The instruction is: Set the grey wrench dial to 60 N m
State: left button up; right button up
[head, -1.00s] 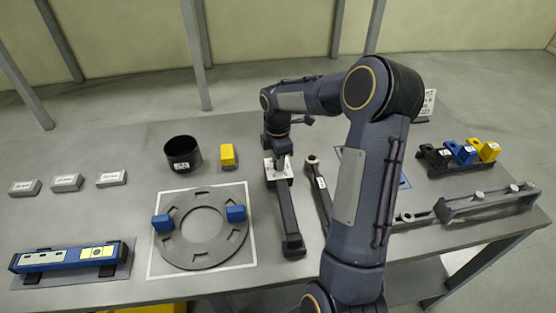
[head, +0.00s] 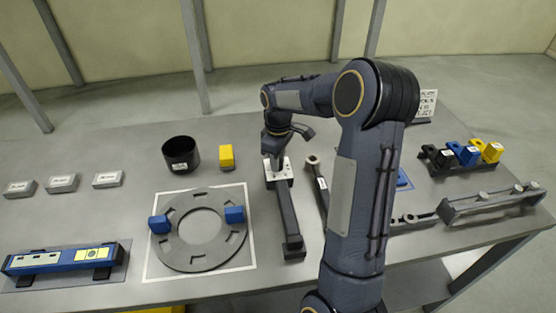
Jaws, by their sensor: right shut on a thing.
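The grey wrench (head: 289,222) lies lengthwise on the table, its near end toward the front edge. At its far end is a pale plate with dark marks (head: 286,170), too small to read. My right gripper (head: 273,160) points down over that end and is shut on the dial there. The dial itself is mostly hidden by the fingers, so its setting cannot be read. My left gripper is not in view.
Left of the wrench, a ring-shaped plate (head: 169,245) carries two blue blocks (head: 234,214). A black cup (head: 181,155) and yellow block (head: 227,157) stand behind. A second wrench (head: 321,184) lies close right, partly behind my arm. A rack (head: 490,205) stands far right.

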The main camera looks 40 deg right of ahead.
jog(key=shift+m, duration=0.4)
jog(key=o, duration=1)
jog(key=shift+r, duration=0.1)
notch_tip(320, 180, up, 8)
jog(key=shift+f+b, duration=0.25)
jog(key=shift+b, duration=0.2)
jog(key=shift+r, duration=0.1)
